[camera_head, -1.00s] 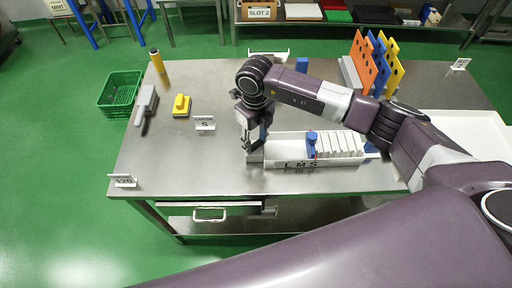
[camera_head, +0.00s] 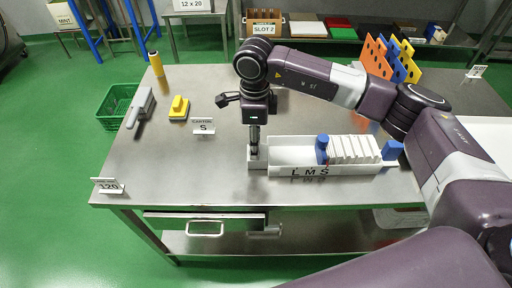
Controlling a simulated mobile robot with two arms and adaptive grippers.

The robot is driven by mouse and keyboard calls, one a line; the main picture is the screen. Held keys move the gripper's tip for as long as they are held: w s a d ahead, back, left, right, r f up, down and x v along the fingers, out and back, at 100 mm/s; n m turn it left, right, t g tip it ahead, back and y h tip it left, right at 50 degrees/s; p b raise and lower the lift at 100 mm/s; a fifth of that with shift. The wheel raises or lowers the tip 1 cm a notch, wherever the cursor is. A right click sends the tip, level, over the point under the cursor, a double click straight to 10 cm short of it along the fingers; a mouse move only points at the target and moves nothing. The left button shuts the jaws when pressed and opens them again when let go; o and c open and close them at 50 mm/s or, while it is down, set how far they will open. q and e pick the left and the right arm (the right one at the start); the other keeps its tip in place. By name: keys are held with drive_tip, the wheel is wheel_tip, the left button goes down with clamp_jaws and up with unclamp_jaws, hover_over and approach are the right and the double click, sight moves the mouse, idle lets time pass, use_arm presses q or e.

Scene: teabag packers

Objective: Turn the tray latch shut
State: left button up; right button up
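The white tray (camera_head: 288,141) lies on the steel table, with a row of white packets (camera_head: 352,149) between two blue blocks (camera_head: 322,148) and (camera_head: 392,150). The letters L M S mark its front wall. A small red piece (camera_head: 328,163) shows by the left blue block; I cannot tell whether it is the latch. My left gripper is not in view.
Left on the table are a yellow block (camera_head: 179,107), a grey-handled tool (camera_head: 140,108), a yellow cylinder (camera_head: 156,64) and a sign marked S (camera_head: 203,127). Coloured perforated panels (camera_head: 392,58) stand at the back right.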

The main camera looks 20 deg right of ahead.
drive_tip(key=shift+a+n, duration=0.1)
drive_tip(key=shift+n, duration=0.3)
drive_tip(key=shift+b, duration=0.3)
drive_tip(key=o, duration=1.2)
drive_tip(key=shift+c, duration=0.2)
drive_tip(key=shift+r, duration=0.1)
wheel_tip(320, 180, up, 12)
